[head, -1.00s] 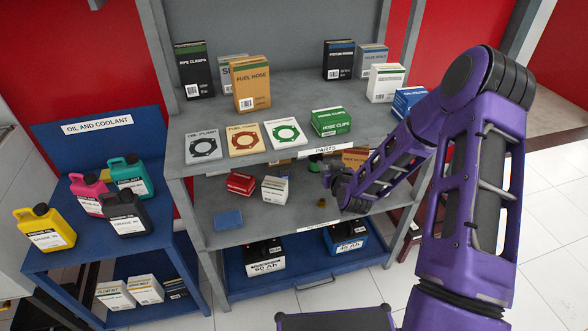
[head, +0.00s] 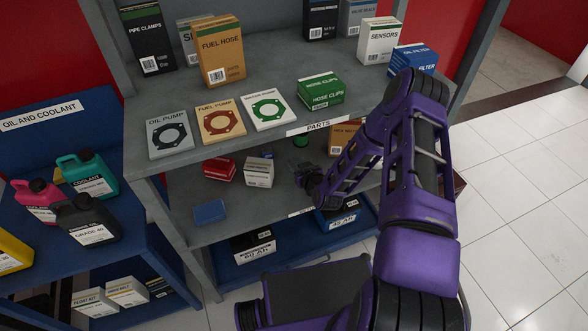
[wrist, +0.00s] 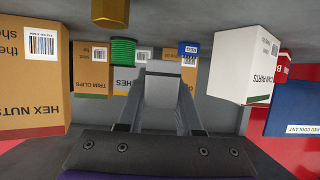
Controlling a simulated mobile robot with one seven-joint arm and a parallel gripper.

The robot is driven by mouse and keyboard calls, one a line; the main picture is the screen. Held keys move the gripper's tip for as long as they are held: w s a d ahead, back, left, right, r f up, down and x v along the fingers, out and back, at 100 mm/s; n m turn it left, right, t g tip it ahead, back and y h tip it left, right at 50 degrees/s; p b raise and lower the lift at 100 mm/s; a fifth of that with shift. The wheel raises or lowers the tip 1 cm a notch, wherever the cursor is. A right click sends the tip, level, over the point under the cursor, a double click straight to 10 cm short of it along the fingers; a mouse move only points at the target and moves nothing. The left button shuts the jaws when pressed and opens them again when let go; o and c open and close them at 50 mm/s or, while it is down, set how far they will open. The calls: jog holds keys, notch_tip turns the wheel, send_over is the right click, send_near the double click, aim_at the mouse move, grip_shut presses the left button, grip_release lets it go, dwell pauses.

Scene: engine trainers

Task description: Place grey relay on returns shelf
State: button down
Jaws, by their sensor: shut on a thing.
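My gripper (head: 308,184) reaches into the middle shelf (head: 262,205), under the parts shelf. In the wrist view, which is upside down, my gripper (wrist: 166,78) is shut on a plain grey block, which I take to be the grey relay (wrist: 166,92). The relay sits between the two fingers; I cannot tell whether it touches the shelf. In the head view the relay cannot be made out at the dark gripper. The label on this shelf's front edge is mostly hidden by my arm and unreadable.
On the middle shelf are a red box (head: 220,170), a white box (head: 259,172), a blue flat item (head: 210,212), a green spool (wrist: 123,52), a brass hex piece (wrist: 110,12) and a hex nuts box (wrist: 30,85). The parts shelf (head: 235,140) lies overhead. Batteries stand below.

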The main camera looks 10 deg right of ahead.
jog(key=shift+f+b, duration=0.4)
jog(key=shift+f, duration=1.85)
jog(key=shift+f, duration=0.15)
jog(key=c, duration=0.6)
grip_release()
jog(key=shift+s+r, duration=0.1)
jog(key=shift+r, duration=0.15)
jog(key=p+v, duration=0.1)
jog(key=v, duration=1)
jog(key=shift+s+d+p, duration=0.1)
jog(key=shift+s+p, duration=0.25)
jog(key=shift+p, duration=0.05)
